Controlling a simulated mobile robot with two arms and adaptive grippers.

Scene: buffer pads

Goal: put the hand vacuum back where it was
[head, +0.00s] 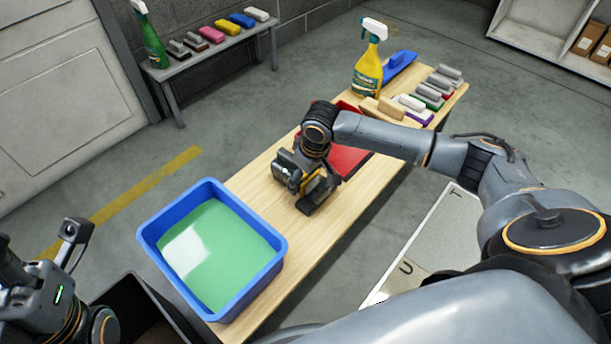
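My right gripper (299,180) is low over the middle of the wooden table, pointing down. A dark thing with yellow-orange parts, which looks like the hand vacuum (318,196), is right at its fingers, at the table top. The gripper body hides the fingers, so I cannot tell whether they are closed on it. A red mat or tray (347,160) lies just behind, partly hidden by my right arm. My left gripper (35,296) is at the lower left, away from the table top, and its fingertips do not show clearly.
A blue tub (276,262) of green liquid stands at the table's near end. A yellow spray bottle (368,70), blue float (399,66) and several pads (440,85) fill the far end. A side bench (222,48) holds a green bottle (150,40) and more pads.

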